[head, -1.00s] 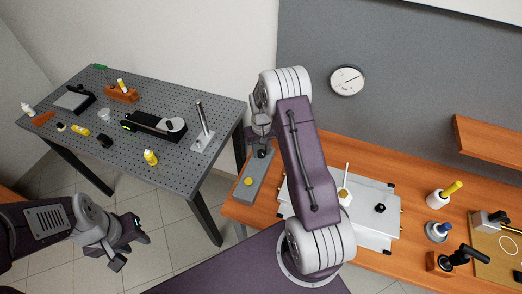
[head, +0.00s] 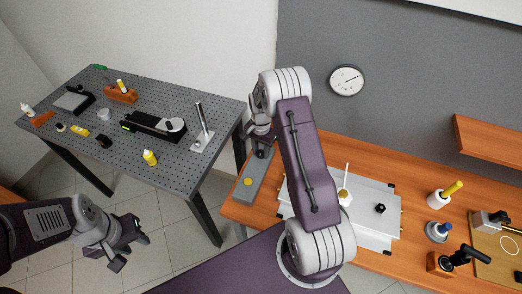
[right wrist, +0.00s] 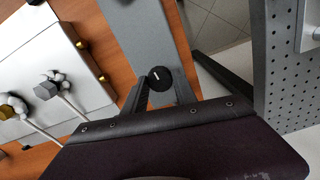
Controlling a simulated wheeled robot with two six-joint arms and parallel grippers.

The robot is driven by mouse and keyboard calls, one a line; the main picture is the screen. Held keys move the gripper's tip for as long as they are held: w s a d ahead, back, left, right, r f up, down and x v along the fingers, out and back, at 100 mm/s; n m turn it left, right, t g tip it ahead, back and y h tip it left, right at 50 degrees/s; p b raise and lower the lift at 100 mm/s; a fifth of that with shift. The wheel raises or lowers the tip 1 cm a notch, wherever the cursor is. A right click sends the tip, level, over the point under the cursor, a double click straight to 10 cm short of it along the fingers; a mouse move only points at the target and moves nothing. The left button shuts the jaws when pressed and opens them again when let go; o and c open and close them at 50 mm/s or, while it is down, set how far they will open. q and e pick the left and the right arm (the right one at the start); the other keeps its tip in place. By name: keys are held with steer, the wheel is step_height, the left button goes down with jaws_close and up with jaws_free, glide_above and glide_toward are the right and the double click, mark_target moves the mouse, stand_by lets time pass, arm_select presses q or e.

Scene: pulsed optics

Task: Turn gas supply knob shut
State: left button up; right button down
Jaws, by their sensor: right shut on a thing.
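The gas supply knob (right wrist: 160,78) is a round black knob with a white mark, on a long grey panel (right wrist: 146,30). In the right wrist view my right gripper (right wrist: 161,92) has one finger on each side of it and is shut on it. In the head view this panel (head: 257,176) lies at the left end of the wooden bench, with a yellow button (head: 248,182) near its front. There my right gripper (head: 262,140) is at the panel's far end and largely covers the knob. My left gripper (head: 130,244) hangs empty above the floor, its fingers apart.
A light metal box (head: 370,228) with a black knob (head: 380,208) stands right of the panel on the bench (head: 330,150), partly behind my right arm. A grey perforated table (head: 180,165) with several tools stands to the left, with a floor gap between.

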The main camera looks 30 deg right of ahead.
mark_target(260, 153)
steer(key=shift+m, duration=0.7)
steer(key=shift+a, duration=0.1)
steer(key=c, duration=1)
jaws_free()
step_height(260, 153, up, 8)
steer(key=shift+a+r+b, duration=0.1)
steer(key=shift+b, duration=0.65)
steer(key=shift+r, duration=0.5)
